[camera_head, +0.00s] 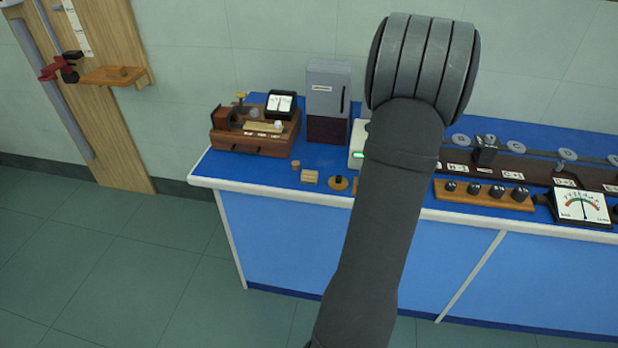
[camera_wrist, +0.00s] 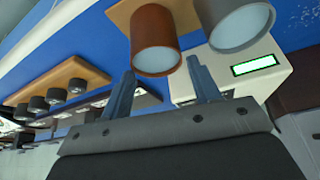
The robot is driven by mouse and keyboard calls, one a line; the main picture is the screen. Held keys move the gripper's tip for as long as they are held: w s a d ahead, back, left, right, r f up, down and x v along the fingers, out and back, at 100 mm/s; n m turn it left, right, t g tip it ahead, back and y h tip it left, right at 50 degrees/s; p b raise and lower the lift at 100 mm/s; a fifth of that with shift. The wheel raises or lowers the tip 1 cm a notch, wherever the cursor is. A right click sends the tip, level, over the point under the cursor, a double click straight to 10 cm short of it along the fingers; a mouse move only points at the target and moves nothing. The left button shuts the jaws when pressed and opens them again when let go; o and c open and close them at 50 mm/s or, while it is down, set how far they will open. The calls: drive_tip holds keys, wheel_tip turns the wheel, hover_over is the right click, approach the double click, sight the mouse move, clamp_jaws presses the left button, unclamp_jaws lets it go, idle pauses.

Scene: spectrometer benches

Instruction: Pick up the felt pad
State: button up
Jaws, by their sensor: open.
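I cannot pick out the felt pad for certain in either view. In the head view, a small dark piece (camera_head: 338,179) sits on a round orange-brown base near the bench's front edge, but I cannot tell what it is made of. My gripper (camera_wrist: 160,66) shows in the wrist view with its two blue-grey fingers apart and nothing seen between them. A copper-brown cup (camera_wrist: 156,38) and a grey cup (camera_wrist: 242,24) are in front of the fingertips. In the head view my own arm hides the gripper and part of the bench.
The blue bench (camera_head: 222,170) carries a wooden instrument box (camera_head: 250,140), a grey cabinet (camera_head: 328,88), a small slatted block (camera_head: 310,177), a knob strip (camera_head: 485,195) and a dial meter (camera_head: 583,207). A white device with a green display (camera_wrist: 258,65) stands close to the right finger.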

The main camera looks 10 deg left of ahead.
drive_tip(key=shift+w+a+r+m, duration=0.2)
drive_tip(key=shift+w+r, duration=0.1)
drive_tip(key=shift+r, duration=0.25)
drive_tip(key=shift+w+a+r+m, duration=0.1)
drive_tip(key=shift+w+r+m, duration=0.15)
drive_tip(key=shift+r, duration=0.25)
drive_tip(key=w+a+r+m+g+y, duration=0.1)
drive_tip(key=a+r+m+g, duration=0.15)
drive_tip(key=a+m, duration=0.6)
wheel_tip(320, 180, up, 7)
drive_tip(key=m+g, duration=0.2)
drive_tip(key=m, duration=0.4)
hover_over(309, 173)
drive_tip(key=f, duration=1.2)
drive_tip(key=shift+d, duration=0.2)
drive_tip(key=shift+a+f, duration=0.15)
drive_tip(key=shift+f, duration=2.4)
drive_tip(key=c, duration=1.1)
drive_tip(key=shift+o, duration=0.2)
drive_tip(key=shift+r, duration=0.1)
